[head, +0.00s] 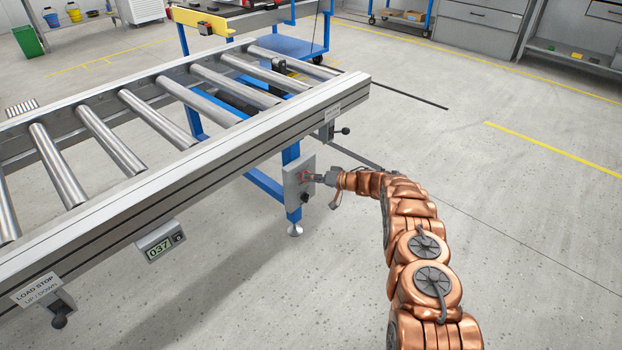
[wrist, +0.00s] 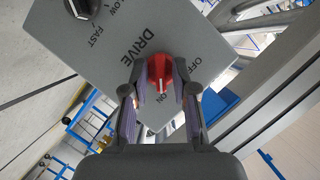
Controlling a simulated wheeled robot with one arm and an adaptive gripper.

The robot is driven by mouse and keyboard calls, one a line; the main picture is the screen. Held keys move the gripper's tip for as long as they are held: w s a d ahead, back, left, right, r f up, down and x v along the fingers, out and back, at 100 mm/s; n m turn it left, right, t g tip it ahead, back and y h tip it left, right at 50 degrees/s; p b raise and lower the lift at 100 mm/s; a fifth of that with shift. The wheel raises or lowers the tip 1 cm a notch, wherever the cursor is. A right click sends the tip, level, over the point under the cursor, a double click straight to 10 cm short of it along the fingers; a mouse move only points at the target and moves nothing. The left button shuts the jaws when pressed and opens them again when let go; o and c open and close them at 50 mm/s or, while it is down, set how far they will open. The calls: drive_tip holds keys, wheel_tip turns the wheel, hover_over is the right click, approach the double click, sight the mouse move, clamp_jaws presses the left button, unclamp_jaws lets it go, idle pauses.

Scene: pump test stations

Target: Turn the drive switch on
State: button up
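The drive switch (wrist: 160,75) is a red knob with a white mark on its lower part, on a grey panel (wrist: 105,50) lettered DRIVE. OFF is printed to its upper right and ON below it. My gripper (wrist: 165,80) has one finger on each side of the red knob, close to it. I cannot tell whether the fingers press on it. In the head view the panel (head: 291,187) hangs on a conveyor leg, and my gripper (head: 318,178) is right at its face, partly hiding the knob.
A black SLOW/FAST knob (wrist: 78,8) sits on the same panel. The roller conveyor (head: 190,185) runs just above and left of the panel. A 037 display (head: 160,241) and a load stop handle (head: 58,318) are on its side. The floor to the right is open.

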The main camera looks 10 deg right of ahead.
drive_tip(key=shift+o, duration=0.4)
drive_tip(key=shift+d+r, duration=0.1)
drive_tip(key=shift+d, duration=0.05)
drive_tip(key=v, duration=1.1)
drive_tip(key=shift+s+d, duration=0.25)
drive_tip(key=shift+s, duration=0.1)
drive_tip(key=shift+r, duration=0.1)
